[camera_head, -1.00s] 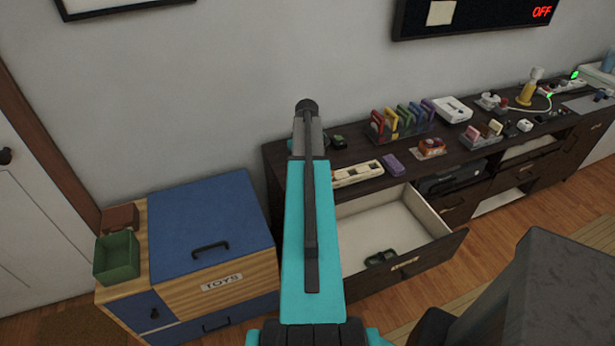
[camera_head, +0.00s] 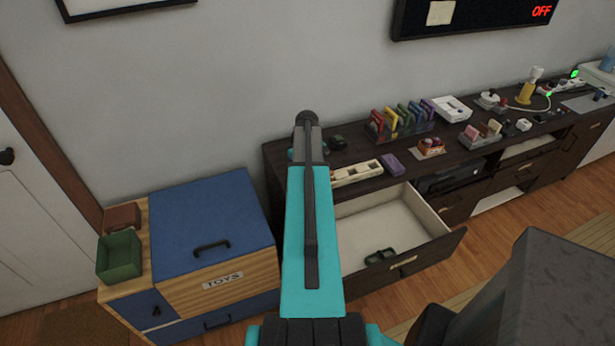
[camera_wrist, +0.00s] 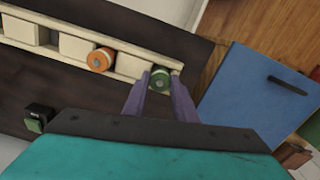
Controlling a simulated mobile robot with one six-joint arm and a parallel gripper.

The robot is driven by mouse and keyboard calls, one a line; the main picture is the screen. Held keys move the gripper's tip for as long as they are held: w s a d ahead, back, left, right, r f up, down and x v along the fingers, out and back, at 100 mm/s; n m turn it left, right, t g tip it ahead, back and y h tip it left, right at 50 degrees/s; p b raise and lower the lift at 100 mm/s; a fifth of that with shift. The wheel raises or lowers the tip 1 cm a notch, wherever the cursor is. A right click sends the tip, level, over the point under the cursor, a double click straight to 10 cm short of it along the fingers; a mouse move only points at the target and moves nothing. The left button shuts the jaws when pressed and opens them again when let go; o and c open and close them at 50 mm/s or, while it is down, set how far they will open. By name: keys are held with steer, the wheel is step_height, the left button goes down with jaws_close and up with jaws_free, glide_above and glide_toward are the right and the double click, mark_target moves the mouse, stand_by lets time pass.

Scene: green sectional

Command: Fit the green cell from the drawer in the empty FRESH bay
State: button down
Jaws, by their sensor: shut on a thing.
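A green cell (camera_wrist: 160,78) with a pale rim is between the fingertips of my gripper (camera_wrist: 160,92) in the wrist view, and the gripper is shut on it. The cell is at the right end of a cream tray (camera_wrist: 130,66), over or in its end bay; I cannot tell if it is seated. An orange cell (camera_wrist: 101,60) sits in the tray to its left, past a cream block. The tray also shows on the dark cabinet in the head view (camera_head: 360,173), where my arm hides its left end and my gripper. No FRESH label is readable.
The drawer (camera_head: 437,222) below stands open, with a dark green object (camera_head: 380,256) inside. A purple block (camera_head: 393,164) lies right of the tray. A black and green item (camera_wrist: 35,122) is on the cabinet top. A blue-lidded toy chest (camera_head: 205,215) stands left.

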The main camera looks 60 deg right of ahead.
steer(key=c, duration=1.4)
jaws_free()
steer(key=shift+c, duration=0.2)
step_height(320, 180, up, 12)
steer(key=b, duration=0.3)
steer(key=shift+r+b, duration=0.15)
steer(key=shift+b, duration=0.15)
